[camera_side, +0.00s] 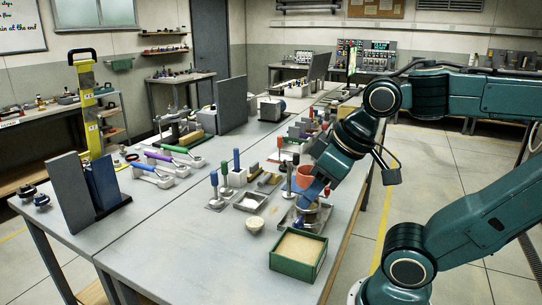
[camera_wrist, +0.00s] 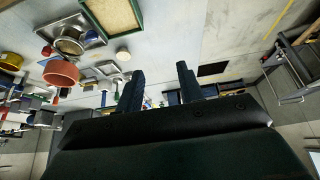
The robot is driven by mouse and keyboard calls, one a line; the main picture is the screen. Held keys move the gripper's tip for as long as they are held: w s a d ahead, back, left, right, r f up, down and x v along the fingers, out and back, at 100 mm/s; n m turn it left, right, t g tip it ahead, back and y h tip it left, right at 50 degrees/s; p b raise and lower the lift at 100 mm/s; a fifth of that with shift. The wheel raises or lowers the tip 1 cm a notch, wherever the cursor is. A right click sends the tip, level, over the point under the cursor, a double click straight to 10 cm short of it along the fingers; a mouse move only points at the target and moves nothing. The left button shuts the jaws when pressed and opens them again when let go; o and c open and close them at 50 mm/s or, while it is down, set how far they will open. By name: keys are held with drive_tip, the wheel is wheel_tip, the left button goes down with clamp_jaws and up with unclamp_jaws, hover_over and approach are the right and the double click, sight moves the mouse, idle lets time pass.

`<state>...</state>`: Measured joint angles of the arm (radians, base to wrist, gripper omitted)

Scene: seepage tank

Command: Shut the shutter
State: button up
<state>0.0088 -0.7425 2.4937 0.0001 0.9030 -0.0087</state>
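I cannot make out for sure which thing is the shutter. My gripper (camera_side: 313,193) points down over the near right part of the grey bench (camera_side: 190,255), beside an orange pot (camera_side: 304,178). In the wrist view my gripper (camera_wrist: 161,69) shows two dark fingers standing apart, with nothing between them. The orange pot (camera_wrist: 61,74) is to their left there. A green box of sand (camera_side: 298,252) stands in front of my gripper in the side view; it also shows at the top of the wrist view (camera_wrist: 113,16).
Small metal trays and blue-handled tools (camera_side: 237,170) stand left of my gripper. Purple- and green-handled tools (camera_side: 155,172) lie farther left. Two dark upright panels (camera_side: 70,195) stand at the left edge.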

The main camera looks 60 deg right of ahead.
drive_tip(key=w+d+r+g+h, duration=0.1)
drive_tip(key=w+d+g, duration=0.15)
drive_tip(key=d, duration=0.35)
drive_tip(key=w+d+r+g, duration=0.1)
drive_tip(key=w+d, duration=0.2)
drive_tip(key=d, duration=0.2)
drive_tip(key=m+g+y, duration=0.1)
drive_tip(key=g, duration=0.1)
hover_over(327, 188)
drive_tip(key=shift+d+f, duration=0.2)
drive_tip(key=shift+f, duration=0.95)
drive_tip(key=shift+f, duration=0.1)
wheel_tip(327, 188, down, 14)
drive_tip(key=shift+r, duration=0.25)
clamp_jaws()
